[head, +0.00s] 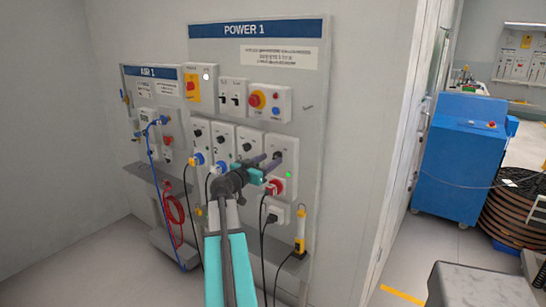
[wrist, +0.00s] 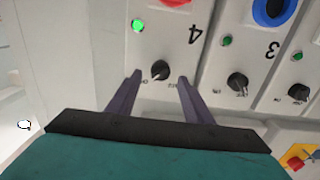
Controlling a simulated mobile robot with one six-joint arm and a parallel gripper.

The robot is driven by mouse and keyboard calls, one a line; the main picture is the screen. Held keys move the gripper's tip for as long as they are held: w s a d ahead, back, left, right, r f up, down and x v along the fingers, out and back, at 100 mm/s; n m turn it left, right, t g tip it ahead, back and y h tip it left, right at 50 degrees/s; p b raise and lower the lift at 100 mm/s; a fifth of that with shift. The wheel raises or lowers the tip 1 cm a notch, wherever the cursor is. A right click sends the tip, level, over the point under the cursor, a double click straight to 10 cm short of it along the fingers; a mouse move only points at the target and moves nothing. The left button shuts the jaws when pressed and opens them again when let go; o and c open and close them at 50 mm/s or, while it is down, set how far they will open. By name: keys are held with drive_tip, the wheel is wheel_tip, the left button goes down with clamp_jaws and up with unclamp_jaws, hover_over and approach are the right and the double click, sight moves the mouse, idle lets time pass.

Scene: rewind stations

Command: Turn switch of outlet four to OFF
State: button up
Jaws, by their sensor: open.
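The outlet four panel (head: 291,150) is the rightmost of the row on the POWER 1 board. In the wrist view, which is upside down, its black rotary switch (wrist: 160,70) sits beside the number 4 and a lit green lamp (wrist: 138,25). The small labels by the switch are too blurred to read. My gripper (head: 273,157) reaches the panel from the left front. In the wrist view my gripper (wrist: 159,77) is open, with one dark finger on each side of the switch and a visible gap to each. Whether the fingertips touch the panel, I cannot tell.
Outlet three's switch (wrist: 237,82) and green lamp (wrist: 227,41) are close on the right in the wrist view. A red plug (head: 276,187) is below outlet four's switch. Black cables hang near my arm. A blue cabinet (head: 462,155) stands at the right.

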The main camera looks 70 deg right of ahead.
sight(275, 157)
drive_tip(key=shift+p+x, duration=0.35)
drive_tip(key=shift+x, duration=1.2)
drive_tip(key=c, duration=1.1)
drive_tip(key=shift+o, duration=0.2)
